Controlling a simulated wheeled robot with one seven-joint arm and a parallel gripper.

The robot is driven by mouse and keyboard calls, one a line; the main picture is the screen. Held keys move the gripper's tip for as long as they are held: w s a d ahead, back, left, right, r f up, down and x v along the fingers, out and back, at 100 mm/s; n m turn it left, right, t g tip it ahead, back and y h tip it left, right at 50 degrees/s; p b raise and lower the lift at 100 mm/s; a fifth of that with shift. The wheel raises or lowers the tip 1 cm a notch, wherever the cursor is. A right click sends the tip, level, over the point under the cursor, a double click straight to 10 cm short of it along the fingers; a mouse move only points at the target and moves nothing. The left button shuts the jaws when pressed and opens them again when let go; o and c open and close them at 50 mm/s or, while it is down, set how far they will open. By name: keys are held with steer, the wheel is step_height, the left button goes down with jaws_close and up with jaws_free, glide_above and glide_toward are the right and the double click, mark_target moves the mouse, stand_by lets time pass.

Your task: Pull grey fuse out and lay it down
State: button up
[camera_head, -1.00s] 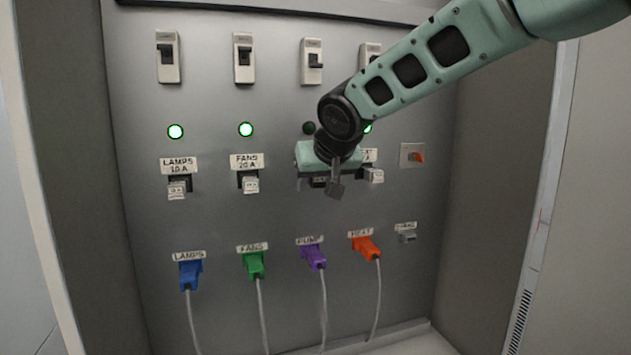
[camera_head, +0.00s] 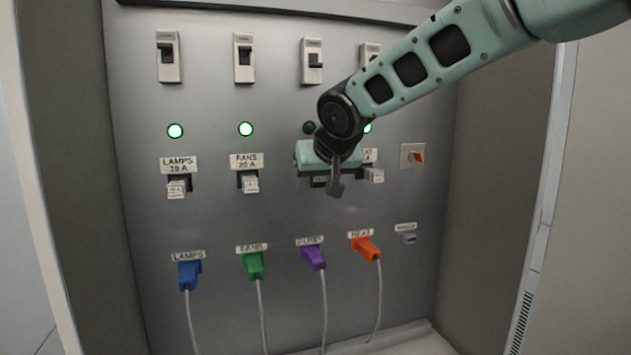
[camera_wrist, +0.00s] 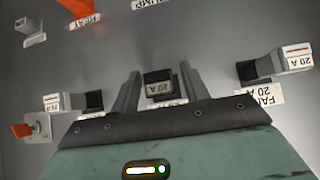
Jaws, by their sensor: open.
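A small dark part of the fuse (camera_head: 318,181) shows beside the finger.
White fuses stand at lamps (camera_head: 177,188), fans (camera_head: 250,184) and heat (camera_head: 374,175). Switches line the top. Blue (camera_head: 190,274), green (camera_head: 254,265), purple (camera_head: 314,257) and orange (camera_head: 367,248) plugs with hanging cables are below. The pump light (camera_head: 309,128) is dark. A ledge (camera_head: 395,334) runs along the bottom.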

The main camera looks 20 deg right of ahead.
steer(key=c, duration=0.7)
steer(key=shift+c, duration=0.2)
steer(key=shift+s+b, duration=2.15)
steer(key=shift+s, duration=0.7)
